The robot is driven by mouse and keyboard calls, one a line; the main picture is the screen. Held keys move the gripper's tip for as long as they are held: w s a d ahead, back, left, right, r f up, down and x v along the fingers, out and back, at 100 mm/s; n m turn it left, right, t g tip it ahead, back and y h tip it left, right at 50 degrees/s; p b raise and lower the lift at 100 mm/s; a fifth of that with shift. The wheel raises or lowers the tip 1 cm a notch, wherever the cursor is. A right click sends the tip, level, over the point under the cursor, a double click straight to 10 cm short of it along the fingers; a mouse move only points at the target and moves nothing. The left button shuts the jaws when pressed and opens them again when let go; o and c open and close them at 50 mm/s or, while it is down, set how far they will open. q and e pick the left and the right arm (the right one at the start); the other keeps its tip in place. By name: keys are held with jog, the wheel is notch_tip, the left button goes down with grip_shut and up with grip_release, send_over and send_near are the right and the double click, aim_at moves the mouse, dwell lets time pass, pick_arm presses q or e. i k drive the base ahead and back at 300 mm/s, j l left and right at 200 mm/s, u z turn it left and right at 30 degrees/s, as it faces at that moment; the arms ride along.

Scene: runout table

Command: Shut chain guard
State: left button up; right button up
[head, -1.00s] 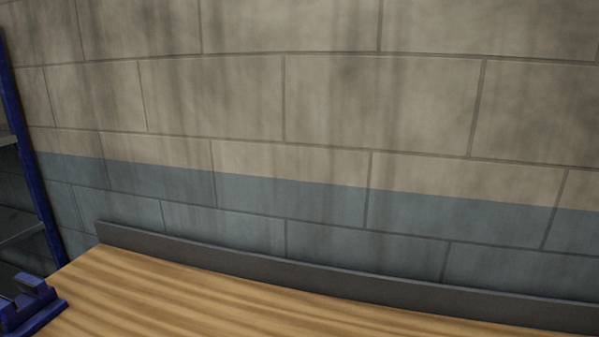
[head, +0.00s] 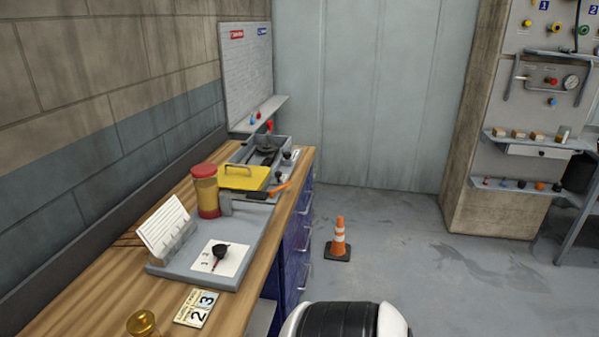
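A yellow cover with a handle (head: 243,177), which looks like the chain guard, is on the wooden workbench (head: 110,275) in the head view. It sits at the near side of an open grey housing (head: 262,153) with dark round parts inside. The housing's inside is uncovered from above, so the guard appears open. How the cover joins the housing is too small to tell. Neither of my grippers is in view.
A red-capped jar (head: 206,192) stands just before the cover, and an orange-and-black tool (head: 268,192) lies beside it. A grey tray (head: 192,265) with cards is nearer.

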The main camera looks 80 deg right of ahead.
aim_at(241, 177)
jog(key=z, duration=2)
jog(key=i+l, duration=0.15)
jog(key=l+z, duration=0.05)
